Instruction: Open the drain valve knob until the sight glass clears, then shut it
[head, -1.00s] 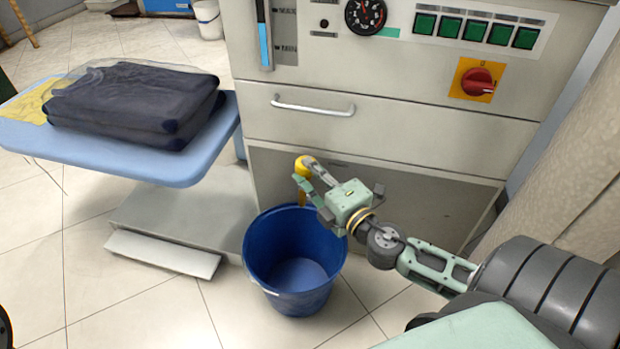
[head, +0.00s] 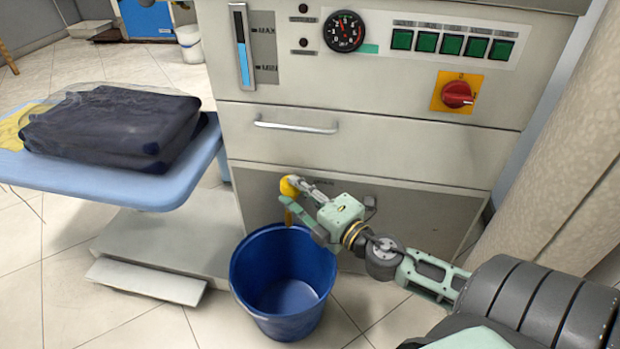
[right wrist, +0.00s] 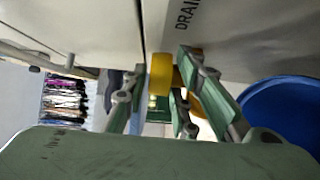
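The yellow drain valve knob (head: 289,186) is low on the front of the cream machine, above the blue bucket (head: 283,310). My right gripper (head: 288,192) is at the knob, its fingers on either side. In the right wrist view the knob (right wrist: 160,74) lies between the fingers; the right finger looks close against it and a small gap shows at the left, so contact is unclear. The sight glass (head: 242,50) holds blue liquid reaching between the MAX and MIN marks. My left gripper is not in view.
A blue board (head: 190,178) with folded dark clothes (head: 110,128) stands left of the machine. A drawer handle (head: 296,127), gauge (head: 344,31), green buttons (head: 451,43) and red switch (head: 457,93) are above. A pale curtain (head: 560,170) hangs at the right.

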